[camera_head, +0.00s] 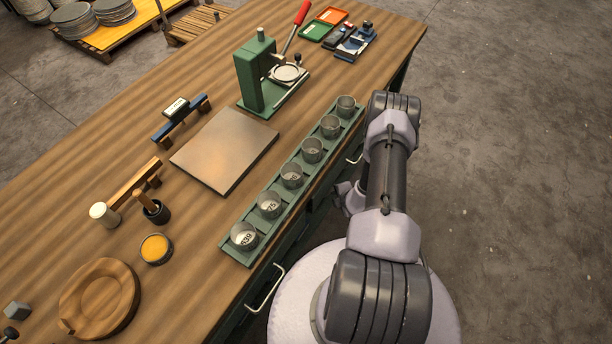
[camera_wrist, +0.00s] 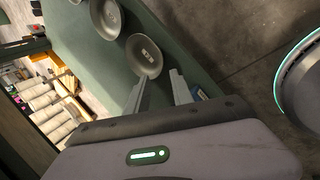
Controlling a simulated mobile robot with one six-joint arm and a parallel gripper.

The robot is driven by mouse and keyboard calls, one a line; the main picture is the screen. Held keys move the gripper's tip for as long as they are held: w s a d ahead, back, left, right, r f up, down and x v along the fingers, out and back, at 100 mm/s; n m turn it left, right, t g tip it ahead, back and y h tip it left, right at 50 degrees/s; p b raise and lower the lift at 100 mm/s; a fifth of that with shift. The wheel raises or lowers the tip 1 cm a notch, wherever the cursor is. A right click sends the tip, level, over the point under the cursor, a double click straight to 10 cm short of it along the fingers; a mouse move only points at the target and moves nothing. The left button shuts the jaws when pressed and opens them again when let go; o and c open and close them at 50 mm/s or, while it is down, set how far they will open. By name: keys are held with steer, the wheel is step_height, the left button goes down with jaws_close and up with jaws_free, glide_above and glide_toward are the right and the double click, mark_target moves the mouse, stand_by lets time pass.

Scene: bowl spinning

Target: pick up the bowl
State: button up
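In the wrist view, a round grey metal bowl (camera_wrist: 145,56) with a white label inside lies on a dark green surface (camera_wrist: 72,38). A second similar bowl (camera_wrist: 106,18) lies just beyond it, up and to the left. My gripper (camera_wrist: 160,92) is open, its two pale fingers apart with nothing seen between them. The nearer bowl is just past the fingertips, with a small gap showing. In the head view, my arm stands at the bench's right edge and mostly hides the gripper. I cannot tell whether these bowls are among the head view's grey cups.
A wooden bench (camera_head: 60,225) carries a green rack (camera_head: 235,250) of several numbered cups (camera_head: 245,236), a flat board (camera_head: 225,150) and a green press (camera_head: 257,75). Handles project from its right side. Concrete floor (camera_head: 530,200) lies clear to the right.

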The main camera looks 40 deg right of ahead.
steer(key=b+x, duration=0.1)
steer(key=x, duration=0.2)
steer(key=b+x, duration=0.2)
steer(key=x, duration=0.2)
steer(key=b+x, duration=0.2)
steer(key=x, duration=0.2)
steer(key=shift+s+f, duration=0.15)
steer(key=shift+s, duration=0.2)
steer(key=b+x, duration=0.2)
steer(key=x, duration=0.1)
steer(key=b+x, duration=0.1)
steer(key=x, duration=0.2)
steer(key=shift+w+d+r+b, duration=0.15)
steer(key=shift+d+r+b, duration=0.05)
steer(key=shift+b, duration=0.15)
steer(key=shift+r, duration=0.1)
jaws_close()
